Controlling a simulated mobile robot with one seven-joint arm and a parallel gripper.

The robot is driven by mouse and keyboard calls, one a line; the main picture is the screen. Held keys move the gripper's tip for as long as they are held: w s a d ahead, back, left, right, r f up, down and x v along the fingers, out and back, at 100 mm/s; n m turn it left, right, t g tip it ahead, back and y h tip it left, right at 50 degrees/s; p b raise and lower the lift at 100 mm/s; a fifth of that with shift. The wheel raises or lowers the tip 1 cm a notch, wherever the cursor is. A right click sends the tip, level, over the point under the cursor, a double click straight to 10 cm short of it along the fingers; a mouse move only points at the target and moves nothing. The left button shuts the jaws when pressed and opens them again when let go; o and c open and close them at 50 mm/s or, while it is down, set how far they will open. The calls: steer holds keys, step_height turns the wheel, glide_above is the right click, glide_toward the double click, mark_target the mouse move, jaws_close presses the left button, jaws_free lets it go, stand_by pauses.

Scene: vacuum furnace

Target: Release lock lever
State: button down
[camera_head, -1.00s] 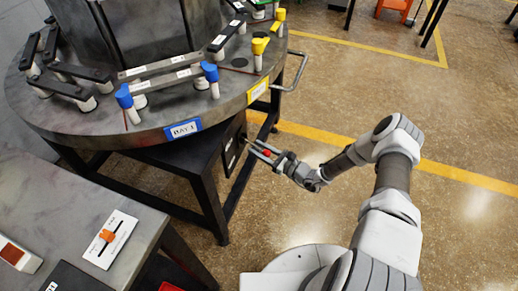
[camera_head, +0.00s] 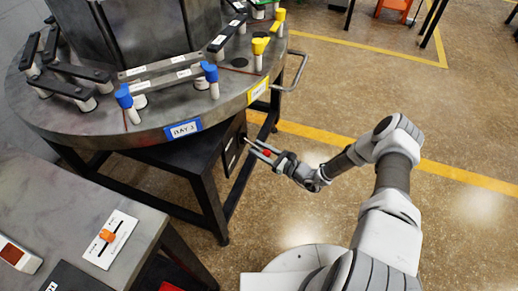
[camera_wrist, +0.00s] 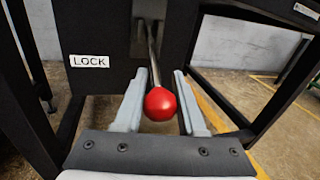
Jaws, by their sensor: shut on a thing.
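The lock lever (camera_wrist: 152,45) is a thin metal rod ending in a red ball knob (camera_wrist: 160,104). It comes out of a slot in a dark panel (camera_wrist: 105,30) beside a white LOCK label (camera_wrist: 89,61). My gripper (camera_wrist: 162,76) is shut on the lever, with one finger on each side of the rod and the knob between them. In the head view my gripper (camera_head: 256,146) reaches the side of the dark box under the round table, and the red knob (camera_head: 267,153) shows small between the fingers. The exact finger contact is hard to see.
The round table (camera_head: 150,142) above carries bars and posts with blue and yellow caps. A metal handle (camera_head: 299,72) sticks out from its rim. Dark frame legs (camera_head: 209,205) stand near my gripper. A side bench (camera_head: 60,205) holds an orange slider plate (camera_head: 118,228). Floor to the right is open.

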stand_by(0.4)
steer(key=r+g+h+p, duration=0.1)
steer(key=h+p, duration=0.1)
steer(key=p, duration=0.3)
steer(key=d+r+n+g+h+p, duration=0.1)
steer(key=r+p, duration=0.1)
steer(key=p, duration=0.3)
steer(key=r+g+h+p, duration=0.1)
steer(key=h+p, duration=0.1)
steer(key=p, duration=0.3)
steer(key=shift+s+d+r+h+p, duration=0.3)
steer(key=shift+s+r, duration=0.1)
steer(key=h+p, duration=0.1)
steer(key=r+g+h+p, duration=0.1)
steer(key=p, duration=0.1)
steer(key=shift+d+n, duration=0.1)
steer(key=shift+n, duration=0.3)
steer(key=shift+w+r+p, duration=0.15)
steer(key=shift+r+p, duration=0.25)
steer(key=shift+p, duration=0.2)
steer(key=shift+r, duration=0.15)
steer(key=shift+w+r, duration=0.15)
steer(key=shift+w, duration=0.1)
